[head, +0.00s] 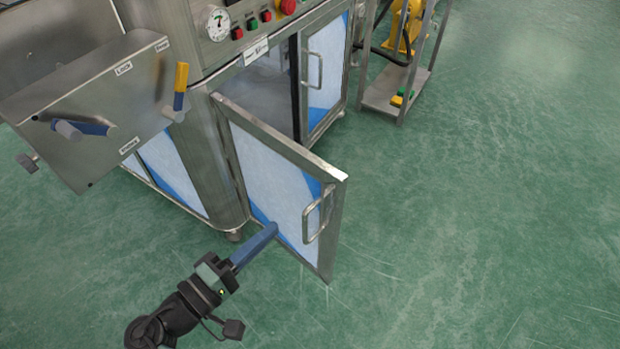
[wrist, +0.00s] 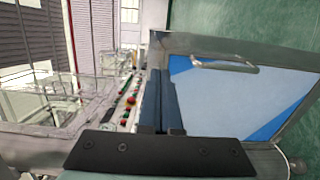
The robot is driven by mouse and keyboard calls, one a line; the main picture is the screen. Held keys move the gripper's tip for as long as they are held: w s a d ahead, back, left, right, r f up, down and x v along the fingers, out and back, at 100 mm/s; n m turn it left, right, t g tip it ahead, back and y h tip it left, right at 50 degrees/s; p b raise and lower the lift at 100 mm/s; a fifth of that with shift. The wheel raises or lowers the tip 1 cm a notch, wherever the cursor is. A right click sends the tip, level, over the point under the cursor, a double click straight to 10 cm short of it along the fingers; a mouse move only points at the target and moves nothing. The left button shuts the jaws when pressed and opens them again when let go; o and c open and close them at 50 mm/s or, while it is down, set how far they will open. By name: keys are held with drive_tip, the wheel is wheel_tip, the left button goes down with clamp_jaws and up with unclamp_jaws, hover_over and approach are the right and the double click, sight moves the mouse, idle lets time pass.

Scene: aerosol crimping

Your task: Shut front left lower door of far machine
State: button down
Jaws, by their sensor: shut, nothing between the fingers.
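The front left lower door (head: 268,183) of the steel machine stands open, swung out over the floor. It has a metal frame, a white and blue panel and a bar handle (head: 319,213) near its free edge. My gripper (head: 274,229) is shut and empty, its blue fingers pointing up and right. In the head view the fingertips overlap the lower part of the door's outer face; I cannot tell whether they touch it. In the wrist view the door (wrist: 240,95) and its handle (wrist: 222,64) lie to the right of the fingers (wrist: 160,100).
The dark cabinet opening (head: 265,95) shows behind the door. The right lower door (head: 325,72) is shut. A steel control box (head: 90,105) with blue and yellow levers juts out at upper left. A steel stand (head: 400,85) is at upper right. Green floor at right is clear.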

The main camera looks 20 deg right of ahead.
sight(328, 181)
drive_tip(key=b+x, duration=0.3)
drive_tip(key=x, duration=1)
drive_tip(key=shift+s+d+r, duration=0.1)
drive_tip(key=shift+d+r, duration=0.05)
